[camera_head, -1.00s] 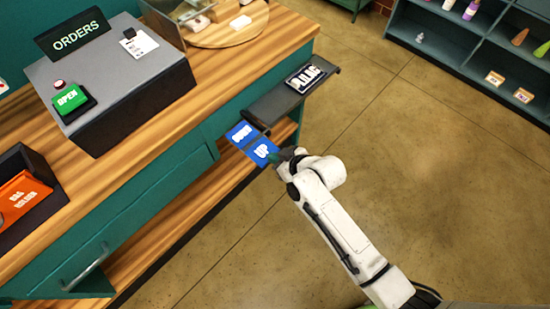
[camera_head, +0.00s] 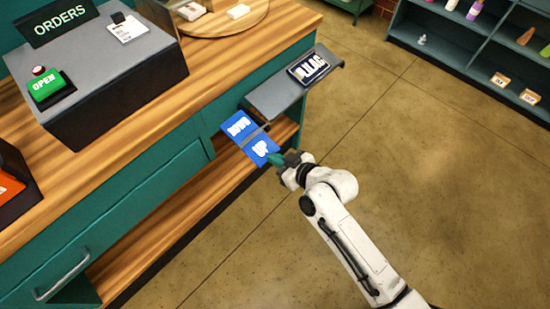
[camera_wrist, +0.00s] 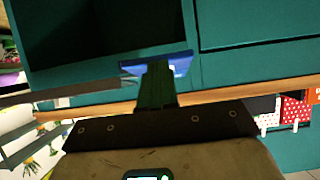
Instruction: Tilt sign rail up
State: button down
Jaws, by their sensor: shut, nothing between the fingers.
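The sign rail (camera_head: 280,98) is a dark grey ledge at the counter's right end, with a dark sign plate (camera_head: 308,68) in white letters on it. In front of it are two blue plates, one marked DOWN (camera_head: 239,126) and one marked UP (camera_head: 261,148). My gripper (camera_head: 274,159) is shut and empty, its green fingertips at the right edge of the UP plate. In the wrist view the fingers (camera_wrist: 157,88) point at a blue plate (camera_wrist: 183,65) and overlap it. Whether they touch it I cannot tell.
The teal counter (camera_head: 130,185) with a wooden top stands left of my arm. A grey ORDERS box (camera_head: 95,75) with a green OPEN button (camera_head: 46,86) sits on it. Shelving (camera_head: 470,45) stands at the back right. The floor right of my arm is clear.

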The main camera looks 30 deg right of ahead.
notch_tip(320, 180, down, 3)
jog(key=t+b, duration=0.1)
jog(key=b, duration=0.5)
jog(key=shift+w+r+t+y+b, duration=0.1)
jog(key=shift+t+y+b, duration=0.2)
jog(key=shift+t, duration=0.1)
jog(key=shift+w+f+b, duration=0.1)
jog(key=shift+f+b, duration=0.15)
jog(key=shift+b, duration=0.35)
jog(key=shift+r, duration=0.1)
